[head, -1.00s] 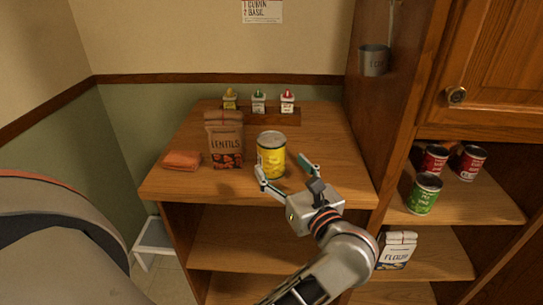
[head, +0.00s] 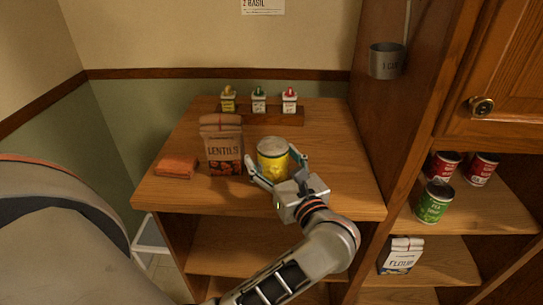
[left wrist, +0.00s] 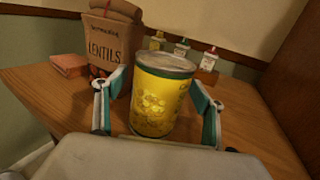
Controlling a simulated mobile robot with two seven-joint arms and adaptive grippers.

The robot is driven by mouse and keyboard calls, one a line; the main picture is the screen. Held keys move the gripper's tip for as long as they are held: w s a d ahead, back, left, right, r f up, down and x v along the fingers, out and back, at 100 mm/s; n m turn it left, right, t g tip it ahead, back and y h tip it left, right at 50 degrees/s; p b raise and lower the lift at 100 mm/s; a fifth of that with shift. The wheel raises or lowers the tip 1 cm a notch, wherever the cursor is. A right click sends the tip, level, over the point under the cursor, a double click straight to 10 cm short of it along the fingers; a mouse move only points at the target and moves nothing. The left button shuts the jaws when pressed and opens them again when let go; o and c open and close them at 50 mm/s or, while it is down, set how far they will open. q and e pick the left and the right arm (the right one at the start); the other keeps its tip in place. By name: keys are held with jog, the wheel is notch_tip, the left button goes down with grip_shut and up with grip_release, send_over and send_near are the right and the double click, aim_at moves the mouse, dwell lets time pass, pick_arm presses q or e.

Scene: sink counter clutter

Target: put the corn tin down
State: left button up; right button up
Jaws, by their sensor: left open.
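The corn tin (head: 272,160) is yellow with a silver lid and stands upright on the wooden counter top (head: 330,160). It also shows large in the left wrist view (left wrist: 158,100). My left gripper (head: 277,172) is open, with one finger on each side of the tin. In the left wrist view the left gripper's fingers (left wrist: 160,112) stand apart from the tin, with a visible gap on the right side. The tin's lower front is partly hidden by the gripper in the head view. My right gripper is not in view.
Three small spice jars (head: 259,102) sit at the back. A cabinet side (head: 385,130) bounds the right. Tins (head: 434,201) and a flour bag (head: 400,256) are on shelves.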

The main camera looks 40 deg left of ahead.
pick_arm(q)
jog(key=shift+s+d, duration=0.1)
jog(key=shift+c, duration=1.4)
jog(key=c, duration=1.2)
jog(key=shift+c, duration=1.3)
jog(key=shift+r, duration=0.15)
